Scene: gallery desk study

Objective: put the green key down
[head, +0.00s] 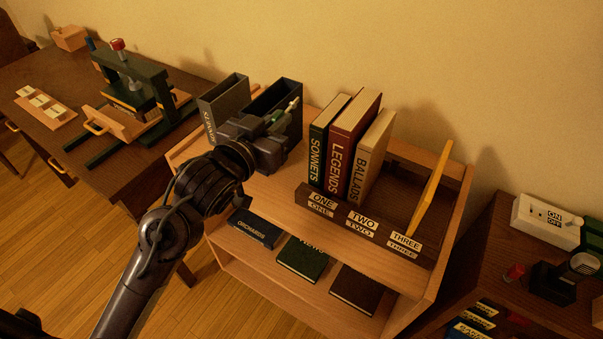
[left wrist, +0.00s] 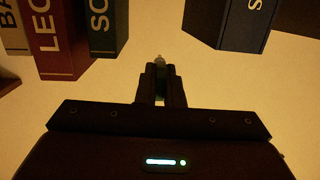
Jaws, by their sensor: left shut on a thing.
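My left gripper (head: 278,121) is over the top of the wooden bookcase, in front of the dark open box and left of the standing books. It is shut on the green key (head: 291,106), of which only a small pale green end shows past the fingertips. In the left wrist view the closed fingers (left wrist: 160,82) point away from the camera, with the key's tip (left wrist: 160,60) just beyond them. The rest of the key is hidden by the fingers. I cannot tell whether the key touches any surface. My right gripper is not in view.
Books Sonnets (head: 318,150), Legends (head: 350,145) and Ballads (head: 373,152) stand upright behind a labelled rail (head: 330,207). A grey box (head: 222,102) and a dark box (head: 287,88) stand at the back left. A yellow board (head: 430,188) leans at the right.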

